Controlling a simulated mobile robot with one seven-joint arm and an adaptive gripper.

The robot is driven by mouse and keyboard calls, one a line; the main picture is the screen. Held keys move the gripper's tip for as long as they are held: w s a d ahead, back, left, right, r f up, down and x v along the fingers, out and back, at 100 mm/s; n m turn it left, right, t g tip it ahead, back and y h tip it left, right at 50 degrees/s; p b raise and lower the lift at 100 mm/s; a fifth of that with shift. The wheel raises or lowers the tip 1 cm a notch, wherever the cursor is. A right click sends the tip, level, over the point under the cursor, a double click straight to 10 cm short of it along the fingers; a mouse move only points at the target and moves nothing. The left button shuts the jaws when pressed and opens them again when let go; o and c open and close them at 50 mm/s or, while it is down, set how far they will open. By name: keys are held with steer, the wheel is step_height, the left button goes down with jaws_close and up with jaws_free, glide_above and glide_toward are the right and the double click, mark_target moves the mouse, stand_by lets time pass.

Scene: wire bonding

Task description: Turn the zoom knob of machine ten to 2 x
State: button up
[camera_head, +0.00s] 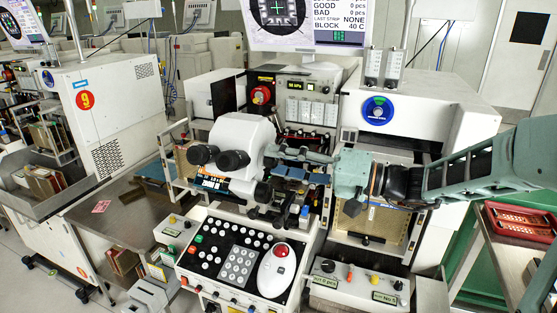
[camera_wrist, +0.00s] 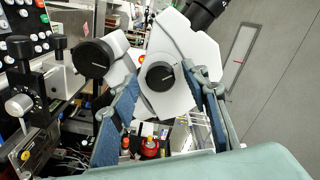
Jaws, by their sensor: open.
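The white microscope (camera_head: 240,135) of the machine stands in the middle of the head view, with two black eyepieces at its front left. A ZOOM label (camera_head: 212,184) shows below them. In the wrist view a round, dark-faced knob (camera_wrist: 160,76) with a pale pointer mark sits on the microscope's side; it appears to be the zoom knob. My gripper (camera_head: 272,156) is open beside the microscope's right side. In the wrist view its blue fingers (camera_wrist: 160,82) stand on either side of the knob. I cannot tell whether they touch it, and the scale value is not readable.
A larger black-ended knob (camera_wrist: 93,57) is close to the left finger. The button panel with trackball (camera_head: 235,262) lies below the microscope. A monitor (camera_head: 306,22) hangs above, and a red tray (camera_head: 520,222) stands at far right.

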steer(key=shift+w+a, duration=0.1)
steer(key=shift+a, duration=0.3)
steer(key=shift+c, duration=0.4)
jaws_close()
steer(key=shift+r+m, duration=0.1)
steer(key=shift+m, duration=0.2)
steer(key=shift+r+m+p, duration=0.1)
steer(key=shift+m+p, duration=1.05)
steer(key=shift+m, duration=0.05)
steer(key=m+p, duration=0.2)
steer(key=m, duration=0.1)
steer(key=shift+m, duration=0.4)
steer(key=m+p, duration=0.3)
steer(key=m, duration=0.1)
steer(key=shift+m+p, duration=0.4)
